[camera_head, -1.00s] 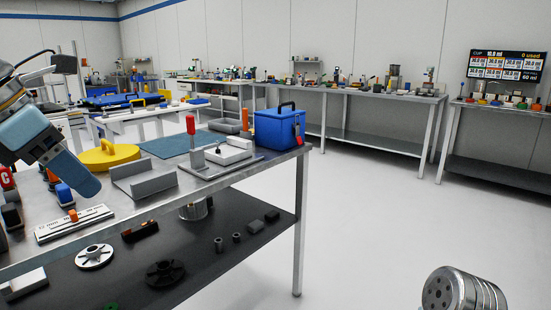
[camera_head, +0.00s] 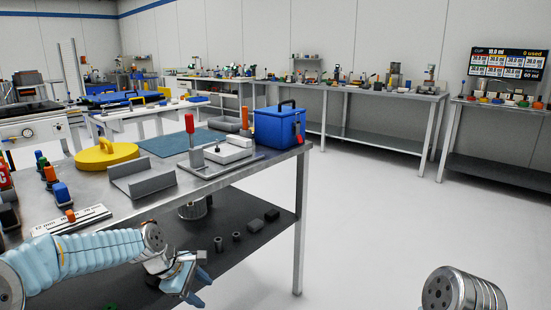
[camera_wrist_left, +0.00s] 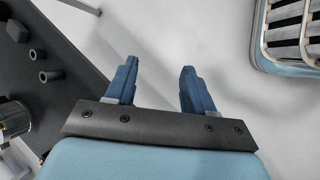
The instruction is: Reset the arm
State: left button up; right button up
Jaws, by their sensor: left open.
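My left arm comes in from the left in the head view, low in front of the workbench. My left gripper (camera_head: 198,288) hangs in front of the bench's dark lower shelf. In the left wrist view its two blue fingers (camera_wrist_left: 157,88) stand apart with nothing between them, over the pale floor. My right gripper is not in view; only a round metal part shows at the bottom right of the head view.
The workbench (camera_head: 225,172) carries a blue box (camera_head: 279,127), a yellow disc (camera_head: 107,156) and a grey bracket (camera_head: 143,182). Several small dark parts lie on its lower shelf (camera_head: 262,240). The floor (camera_head: 380,220) right of the bench is clear.

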pick_arm(q)
jog(key=s+d+f+m, duration=0.2)
jog(key=f, duration=0.4)
jog(key=s+d+f+m, duration=0.2)
jog(key=f, duration=0.5)
jog(key=s+d+f+m+g, duration=0.1)
jog(key=s+d+f+m, duration=0.1)
jog(key=s+f+m, duration=0.3)
jog(key=s+d+f+m+g+y, duration=0.1)
jog(key=s+f+m, duration=0.3)
jog(key=s+f, duration=0.8)
jog(key=s+d, duration=0.1)
jog(key=s, duration=0.3)
jog(key=shift+s+d+m, duration=0.25)
jog(key=shift+s+m, duration=0.05)
jog(key=shift+m, duration=0.1)
